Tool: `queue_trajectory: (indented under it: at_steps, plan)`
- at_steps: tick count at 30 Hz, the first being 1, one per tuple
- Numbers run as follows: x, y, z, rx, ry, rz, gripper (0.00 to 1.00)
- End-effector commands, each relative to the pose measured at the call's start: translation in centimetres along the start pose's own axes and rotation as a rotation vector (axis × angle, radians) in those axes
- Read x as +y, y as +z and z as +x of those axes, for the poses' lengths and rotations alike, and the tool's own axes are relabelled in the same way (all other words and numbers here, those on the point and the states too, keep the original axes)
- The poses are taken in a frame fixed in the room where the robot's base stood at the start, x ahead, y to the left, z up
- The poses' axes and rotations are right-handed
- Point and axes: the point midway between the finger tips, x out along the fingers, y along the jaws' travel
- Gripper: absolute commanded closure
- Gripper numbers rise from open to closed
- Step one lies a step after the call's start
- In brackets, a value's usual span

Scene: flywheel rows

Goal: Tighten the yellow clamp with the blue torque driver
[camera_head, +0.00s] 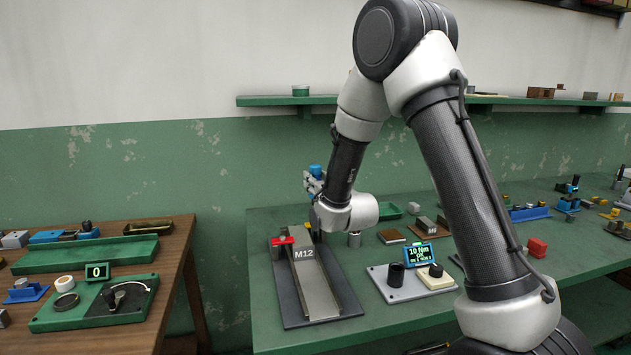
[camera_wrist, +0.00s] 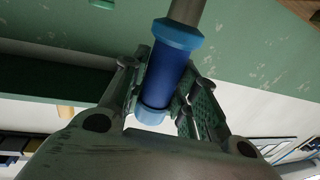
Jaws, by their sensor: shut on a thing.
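The blue torque driver (camera_wrist: 167,78) is held between the two fingers of my gripper (camera_wrist: 165,88) in the wrist view; its grey shaft runs out past the top edge. In the head view, a light blue end of the driver (camera_head: 315,170) shows by my gripper (camera_head: 314,186), above the back of a dark fixture (camera_head: 296,316) marked M12. My wrist and arm hide part of the driver and the area under it. I cannot pick out the yellow clamp; small yellow pieces (camera_head: 614,213) lie far right on the green table, too small to identify. A red clamp-like part (camera_head: 283,241) sits at the fixture's left.
A light panel (camera_head: 377,290) with a black round holder (camera_head: 395,274) and a lit display (camera_head: 407,254) reading 10 Nm stands right of the fixture. A red block (camera_head: 537,247) lies farther right. A wooden table (camera_head: 115,341) with a green counter board stands left, across a gap.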

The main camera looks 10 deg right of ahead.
Motion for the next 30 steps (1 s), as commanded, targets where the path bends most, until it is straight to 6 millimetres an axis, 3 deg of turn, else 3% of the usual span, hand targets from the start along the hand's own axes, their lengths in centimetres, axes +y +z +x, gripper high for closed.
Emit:
queue_trajectory:
  at_steps: [30]
  plan:
    - [0.0,1.2,0.0,0.001,0.000,0.000,1.00]
